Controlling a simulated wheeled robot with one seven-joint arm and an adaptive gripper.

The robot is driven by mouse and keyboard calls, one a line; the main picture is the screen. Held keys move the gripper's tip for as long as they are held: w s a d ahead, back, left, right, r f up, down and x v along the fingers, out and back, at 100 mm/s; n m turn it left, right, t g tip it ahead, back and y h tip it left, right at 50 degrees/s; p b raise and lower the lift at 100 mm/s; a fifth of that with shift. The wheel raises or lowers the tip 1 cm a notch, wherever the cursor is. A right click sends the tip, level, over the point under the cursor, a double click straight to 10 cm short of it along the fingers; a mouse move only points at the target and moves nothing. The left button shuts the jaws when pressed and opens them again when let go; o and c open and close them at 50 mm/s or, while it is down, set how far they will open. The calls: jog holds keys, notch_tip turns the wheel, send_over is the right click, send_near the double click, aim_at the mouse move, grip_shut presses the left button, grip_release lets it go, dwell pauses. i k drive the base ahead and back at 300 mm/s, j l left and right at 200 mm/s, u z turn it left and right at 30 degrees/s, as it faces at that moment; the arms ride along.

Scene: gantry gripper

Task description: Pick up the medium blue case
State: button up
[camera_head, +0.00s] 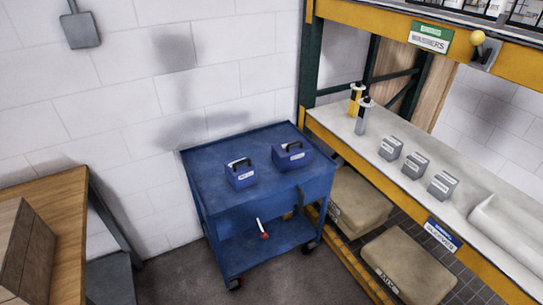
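Two small blue cases with dark handles stand upright on the top of a blue cart (220,200). The left blue case (241,176) is nearer the cart's front left. The right blue case (292,156) is farther back and looks slightly wider. Both carry white labels that are too small to read. I cannot tell for certain which one is the medium case. The cases stand apart, with a gap between them. My gripper is not in view.
A yellow-edged shelf (440,217) on the right holds several grey boxes and two bottles. A wooden table (70,225) is at the left. Tan cases (408,265) lie below the shelf. Grey floor (190,285) is open before the cart.

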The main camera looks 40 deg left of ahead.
aim_at(242, 174)
jog(key=u, duration=2)
jog(key=i+l+u, duration=0.95)
jog(key=l, duration=0.35)
jog(key=i, duration=0.1)
